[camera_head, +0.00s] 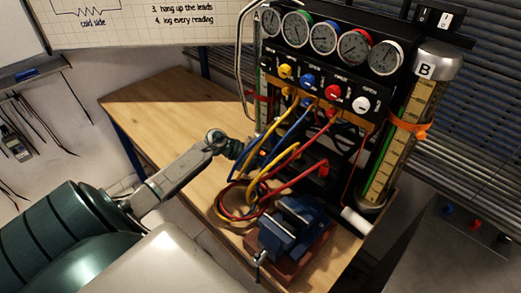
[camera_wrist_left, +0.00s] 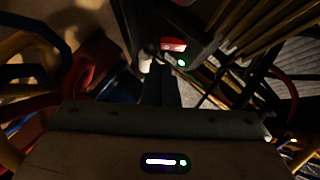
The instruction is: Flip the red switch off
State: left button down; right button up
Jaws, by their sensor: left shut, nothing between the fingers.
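A small lit red rocker, which looks like the red switch (camera_wrist_left: 173,45), sits on a dark housing in the left wrist view, with a green light just below it. I cannot make out this switch in the head view. My left gripper (camera_wrist_left: 160,82) is shut and empty, its dark fingers pointing toward the switch and ending just below it in the picture. I cannot tell whether they touch it. In the head view the left gripper (camera_head: 240,150) reaches in beside the rig, partly hidden by hoses. My right gripper is not in view.
The gauge rig (camera_head: 335,82) has several dials and coloured knobs. Yellow, blue and red hoses (camera_head: 262,190) hang in front of it, close to my gripper. A blue vise (camera_head: 290,228) stands at the bench's front. The wooden bench (camera_head: 165,105) is clear at left.

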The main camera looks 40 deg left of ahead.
pick_arm(q)
jog(key=shift+p+x, duration=0.55)
jog(key=shift+x, duration=1.35)
jog(key=shift+w+f+m+t+b, duration=0.15)
jog(key=shift+m+t+b, duration=0.15)
jog(key=shift+b, duration=0.6)
jog(key=shift+w+r+p, duration=0.1)
jog(key=shift+r+p, duration=0.6)
jog(key=shift+r, duration=0.05)
